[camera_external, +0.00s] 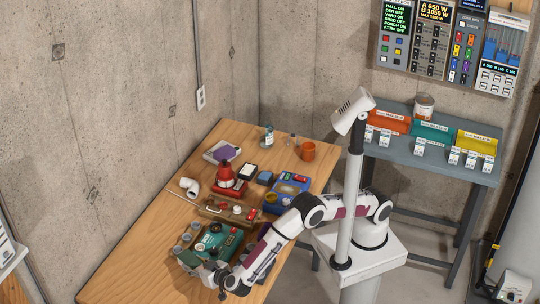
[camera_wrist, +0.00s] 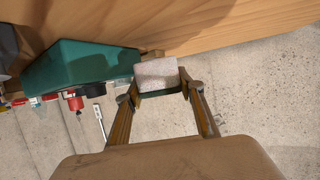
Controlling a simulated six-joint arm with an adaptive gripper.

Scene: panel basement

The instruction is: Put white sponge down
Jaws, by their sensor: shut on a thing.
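My gripper (camera_wrist: 158,88) is shut on the white sponge (camera_wrist: 156,72). The sponge is a small pale speckled block held between the two fingertips in the wrist view. Beyond it the wrist view shows the wooden table (camera_wrist: 240,50) and, to the left, a green box (camera_wrist: 85,66). In the external view my gripper (camera_external: 222,284) is low at the near end of the table, beside the green box (camera_external: 218,240). The sponge cannot be made out there. I cannot tell whether it touches the table.
Many objects crowd the table's middle: a red device (camera_external: 230,180), a blue box (camera_external: 288,188), a white pipe elbow (camera_external: 190,187) and an orange mug (camera_external: 308,151). The near left of the table (camera_external: 135,260) is bare wood. A grey bench (camera_external: 400,150) with colored bins stands at the back right.

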